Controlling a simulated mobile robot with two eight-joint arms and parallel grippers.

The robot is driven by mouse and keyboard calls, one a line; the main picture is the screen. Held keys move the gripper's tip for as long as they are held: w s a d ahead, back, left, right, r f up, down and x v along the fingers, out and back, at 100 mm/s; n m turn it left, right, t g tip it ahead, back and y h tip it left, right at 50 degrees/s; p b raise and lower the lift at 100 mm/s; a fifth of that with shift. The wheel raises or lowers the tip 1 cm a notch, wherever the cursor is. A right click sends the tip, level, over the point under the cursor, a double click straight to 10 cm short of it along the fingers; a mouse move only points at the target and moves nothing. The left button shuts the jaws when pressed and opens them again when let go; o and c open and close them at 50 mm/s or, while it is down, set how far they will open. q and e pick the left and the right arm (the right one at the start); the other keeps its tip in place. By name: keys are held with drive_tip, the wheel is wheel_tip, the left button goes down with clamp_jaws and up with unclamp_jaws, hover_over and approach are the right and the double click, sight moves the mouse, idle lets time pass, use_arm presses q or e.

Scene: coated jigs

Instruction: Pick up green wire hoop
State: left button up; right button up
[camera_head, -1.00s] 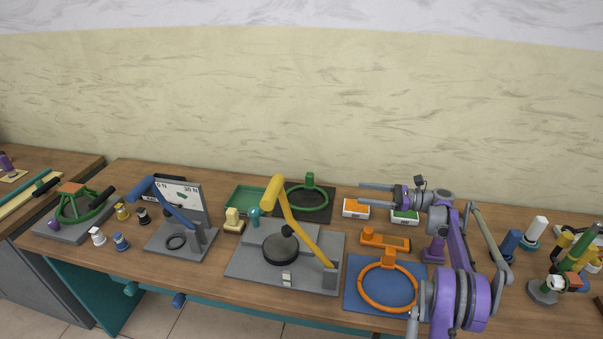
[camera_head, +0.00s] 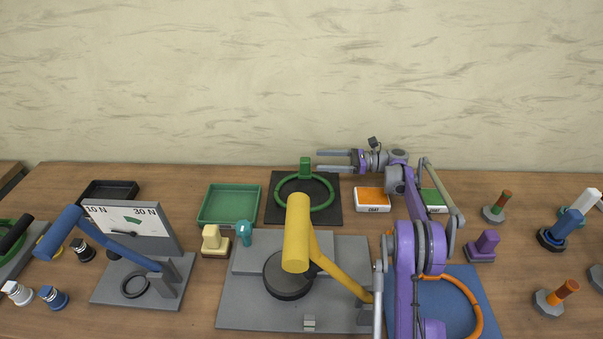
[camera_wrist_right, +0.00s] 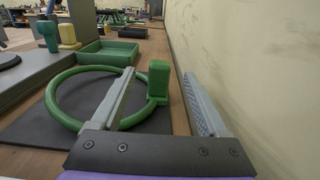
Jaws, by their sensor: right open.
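The green wire hoop (camera_head: 333,201) lies on a black mat (camera_head: 272,214) at the back of the table, its upright green handle block (camera_head: 305,168) at the wall side. My right gripper (camera_head: 320,160) is open, coming from the right, with its fingertips just right of the block. In the right wrist view, the handle block (camera_wrist_right: 158,80) shows between the two open fingers (camera_wrist_right: 157,78), apparently untouched, and the left finger covers part of the hoop ring (camera_wrist_right: 66,112). My left gripper is not in view.
A green tray (camera_head: 203,218) stands left of the mat. An orange-and-white box (camera_head: 373,200) stands right of it, under my right arm. A grey fixture with a yellow lever (camera_head: 297,235) is in front. The wall is close behind the hoop.

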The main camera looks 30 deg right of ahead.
drive_tip(key=x, duration=0.9)
drive_tip(key=shift+w+a, duration=0.15)
drive_tip(key=shift+a, duration=0.15)
clamp_jaws()
drive_tip(key=shift+r, duration=0.1)
